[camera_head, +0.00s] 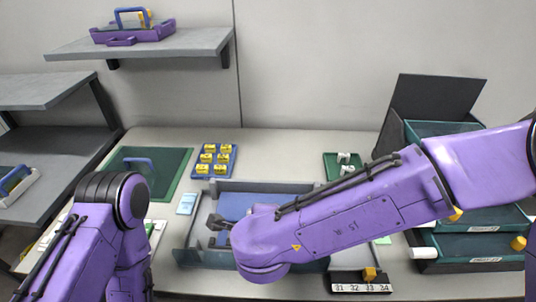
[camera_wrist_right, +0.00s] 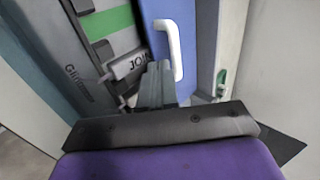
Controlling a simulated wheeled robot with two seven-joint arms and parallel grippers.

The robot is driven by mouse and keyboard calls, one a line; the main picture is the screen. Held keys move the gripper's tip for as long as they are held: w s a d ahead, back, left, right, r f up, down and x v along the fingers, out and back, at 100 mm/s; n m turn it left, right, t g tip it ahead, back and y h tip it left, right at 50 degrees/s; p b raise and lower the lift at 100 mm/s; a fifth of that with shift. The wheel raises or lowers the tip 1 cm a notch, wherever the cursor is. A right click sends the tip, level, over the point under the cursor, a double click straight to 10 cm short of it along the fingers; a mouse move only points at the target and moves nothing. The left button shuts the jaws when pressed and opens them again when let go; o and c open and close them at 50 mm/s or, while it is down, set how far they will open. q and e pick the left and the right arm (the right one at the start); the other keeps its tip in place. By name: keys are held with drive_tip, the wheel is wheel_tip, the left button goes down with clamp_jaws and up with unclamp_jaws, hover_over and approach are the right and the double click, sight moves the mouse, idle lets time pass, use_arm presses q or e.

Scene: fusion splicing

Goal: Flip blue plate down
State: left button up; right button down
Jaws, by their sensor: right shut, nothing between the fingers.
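The blue plate (camera_head: 236,203) shows inside a grey open-topped box (camera_head: 190,240) in the middle of the table. In the right wrist view the blue plate (camera_wrist_right: 182,75) carries a white handle (camera_wrist_right: 170,45). I cannot tell how far the plate is tilted. My right gripper (camera_head: 214,228) is over the box, left of the wrist that hides much of it. In the right wrist view its fingers (camera_wrist_right: 158,82) are together and empty, close to the lower end of the white handle; contact is unclear. My left arm is at lower left, with its gripper out of sight.
A blue tray with yellow pieces (camera_head: 216,160) and a green tray with white pieces (camera_head: 345,166) stand behind the box. Teal drawers (camera_head: 475,246) stand at right. A numbered block (camera_head: 362,286) is in front.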

drive_tip(key=s+f+p+v, duration=0.1)
drive_tip(key=p+v, duration=0.3)
drive_tip(key=v, duration=0.7)
drive_tip(key=shift+s+r, duration=0.2)
drive_tip(key=shift+s, duration=0.25)
